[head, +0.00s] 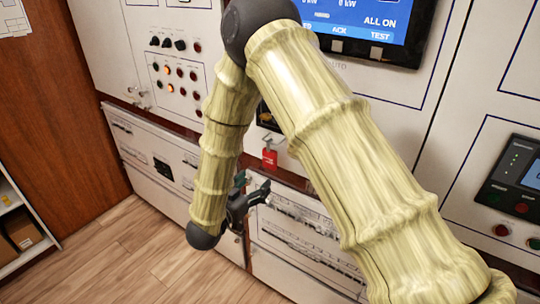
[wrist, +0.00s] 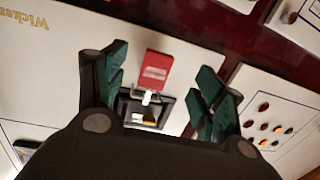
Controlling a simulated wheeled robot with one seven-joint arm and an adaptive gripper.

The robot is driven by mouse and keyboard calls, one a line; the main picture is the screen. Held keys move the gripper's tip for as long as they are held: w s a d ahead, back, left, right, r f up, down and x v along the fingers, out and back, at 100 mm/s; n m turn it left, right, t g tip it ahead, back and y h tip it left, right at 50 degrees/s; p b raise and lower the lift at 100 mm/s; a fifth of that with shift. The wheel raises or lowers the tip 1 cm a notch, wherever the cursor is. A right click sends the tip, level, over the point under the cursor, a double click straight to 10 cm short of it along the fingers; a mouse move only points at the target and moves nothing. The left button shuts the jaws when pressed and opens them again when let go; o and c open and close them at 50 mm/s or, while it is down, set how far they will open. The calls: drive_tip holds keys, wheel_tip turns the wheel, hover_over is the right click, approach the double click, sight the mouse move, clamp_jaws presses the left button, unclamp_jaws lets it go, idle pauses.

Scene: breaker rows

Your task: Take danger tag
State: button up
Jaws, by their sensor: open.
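The danger tag is a small red tag (head: 269,159) with white markings, hanging on the cabinet front below the screen panel. In the wrist view the red tag (wrist: 156,70) shows between my gripper's fingers, towards their tips and beyond, joined to a pale hook or shackle at a dark square fitting (wrist: 150,112). My gripper (head: 258,190) is open, with green-padded fingers on either side of the tag in the wrist view (wrist: 160,85). In the head view it is below and slightly left of the tag. Neither finger is seen touching the tag.
A panel of buttons and lamps (head: 176,72) is at the upper left. A blue screen (head: 372,22) is above the tag. Lower breaker drawers (head: 300,240) run along the cabinet near my gripper. Wooden floor (head: 130,255) is clear at left, beside a shelf (head: 20,235) with boxes.

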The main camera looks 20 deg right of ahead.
sight(268, 156)
drive_tip(key=shift+m+g+h, duration=0.4)
drive_tip(key=shift+m+h, duration=0.2)
drive_tip(key=shift+h, duration=0.2)
drive_tip(key=w+d+r+p, duration=0.1)
drive_tip(key=w+d+r, duration=0.2)
drive_tip(key=shift+w+d+r+p, duration=0.35)
drive_tip(key=shift+r+p, duration=0.05)
drive_tip(key=shift+w+d+r+p, duration=0.2)
drive_tip(key=shift+w+d+p, duration=0.15)
drive_tip(key=shift+d+p, duration=0.05)
drive_tip(key=p+x, duration=0.1)
drive_tip(key=x, duration=0.2)
drive_tip(key=shift+w+r, duration=0.2)
drive_tip(key=shift+w+d+f+p, duration=0.15)
drive_tip(key=shift+w+d+p, duration=0.1)
drive_tip(key=shift+d+p, duration=0.05)
drive_tip(key=c, duration=1.1)
